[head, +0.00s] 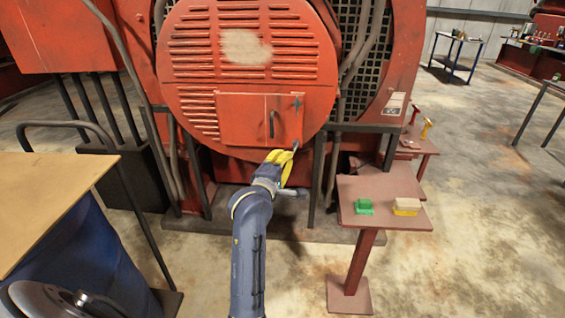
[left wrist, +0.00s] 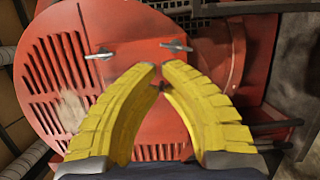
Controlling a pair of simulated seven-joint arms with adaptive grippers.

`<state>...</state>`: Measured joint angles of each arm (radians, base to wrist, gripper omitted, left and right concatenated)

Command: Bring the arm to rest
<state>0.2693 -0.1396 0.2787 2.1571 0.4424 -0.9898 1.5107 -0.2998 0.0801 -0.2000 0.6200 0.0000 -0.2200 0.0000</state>
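My left gripper (head: 288,154) has yellow fingers and is in front of the red engine's round cover, by the lower edge of a small hatch door (head: 246,117). In the left wrist view the fingers (left wrist: 159,66) curve in until their tips nearly meet, with nothing seen held between them. Two grey latches, one at left (left wrist: 100,55) and one at right (left wrist: 176,46), lie beyond the tips on the red panel. A small dark part shows between the fingers, partly hidden. In the head view the door has a dark handle (head: 271,124). My right gripper is not in view.
A small red-brown stand (head: 380,190) at the right holds a green block (head: 363,206) and a yellow-and-tan block (head: 406,206). A tan board (head: 50,190) over a blue drum (head: 85,260) is at the left. Open concrete floor (head: 480,220) lies at the right.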

